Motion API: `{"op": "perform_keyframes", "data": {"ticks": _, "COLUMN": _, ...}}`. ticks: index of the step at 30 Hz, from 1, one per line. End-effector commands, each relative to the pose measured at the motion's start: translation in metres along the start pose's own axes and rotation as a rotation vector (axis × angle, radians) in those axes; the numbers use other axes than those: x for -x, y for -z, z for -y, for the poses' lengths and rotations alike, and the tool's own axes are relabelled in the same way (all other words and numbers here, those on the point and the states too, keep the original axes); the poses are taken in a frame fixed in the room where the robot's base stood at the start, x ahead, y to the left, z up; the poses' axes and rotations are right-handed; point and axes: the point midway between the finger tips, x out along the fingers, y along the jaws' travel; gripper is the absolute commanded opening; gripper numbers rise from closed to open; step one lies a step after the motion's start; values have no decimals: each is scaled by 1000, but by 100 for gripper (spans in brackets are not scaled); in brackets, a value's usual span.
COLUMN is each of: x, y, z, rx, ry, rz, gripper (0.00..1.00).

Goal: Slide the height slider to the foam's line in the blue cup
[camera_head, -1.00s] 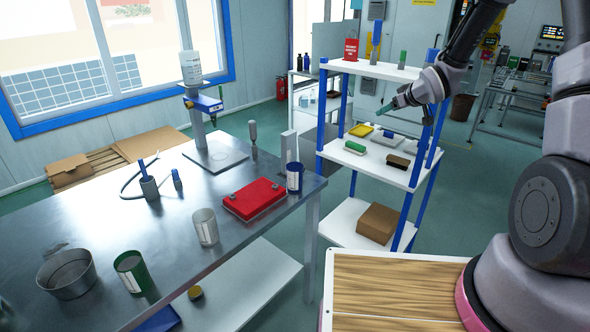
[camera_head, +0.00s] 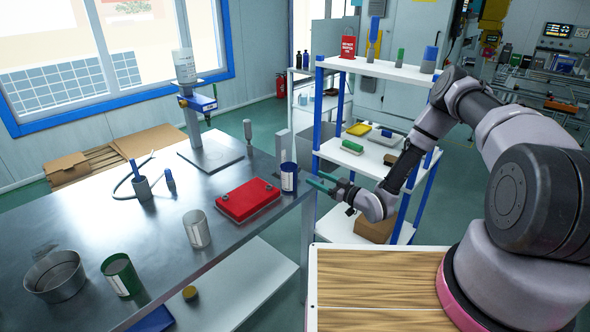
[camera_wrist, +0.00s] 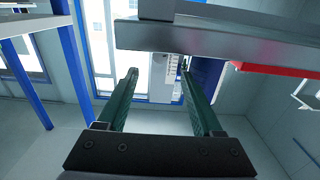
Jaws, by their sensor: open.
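The blue cup (camera_head: 289,177), dark blue with a white label, stands upright near the right edge of the steel table. A pale grey upright (camera_head: 284,147) stands just behind it and seems to be the height gauge. In the wrist view, which looks upside down, a white marked strip (camera_wrist: 172,72) shows between my fingers, with the dark blue cup (camera_wrist: 208,72) beside it. I cannot make out the slider or the foam line. My gripper (camera_head: 320,181) has green fingers, spread apart and empty, right of the cup and near the table edge.
A red case (camera_head: 248,199), a white-grey cup (camera_head: 197,229), a green cup (camera_head: 121,275) and a metal pan (camera_head: 56,276) stand on the table. A dispenser stand (camera_head: 203,104) is at the back. A blue-posted shelf (camera_head: 372,68) stands behind my arm.

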Motion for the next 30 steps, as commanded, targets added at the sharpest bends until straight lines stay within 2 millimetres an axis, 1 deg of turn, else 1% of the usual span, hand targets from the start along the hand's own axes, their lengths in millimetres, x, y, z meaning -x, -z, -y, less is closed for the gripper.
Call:
{"op": "perform_keyframes", "data": {"ticks": 5, "x": -27, "y": 1, "z": 1, "rx": 4, "ry": 3, "rz": -2, "gripper": 68}}
{"op": "perform_keyframes", "data": {"ticks": 12, "x": -73, "y": 1, "z": 1, "rx": 3, "ry": 3, "rz": 0, "gripper": 68}}
{"op": "perform_keyframes", "data": {"ticks": 15, "x": -87, "y": 0, "z": 1, "rx": 3, "ry": 3, "rz": 0, "gripper": 68}}
{"op": "perform_keyframes", "data": {"ticks": 18, "x": -97, "y": 0, "z": 0, "rx": 2, "ry": 0, "rz": 1, "gripper": 68}}
{"op": "perform_keyframes", "data": {"ticks": 21, "x": -102, "y": 0, "z": 0, "rx": 1, "ry": 0, "rz": 2, "gripper": 68}}
{"op": "perform_keyframes", "data": {"ticks": 29, "x": -104, "y": 0, "z": 0, "rx": 0, "ry": 0, "rz": 2, "gripper": 68}}
{"op": "perform_keyframes", "data": {"ticks": 30, "x": -104, "y": 0, "z": 0, "rx": 0, "ry": 0, "rz": 2, "gripper": 64}}
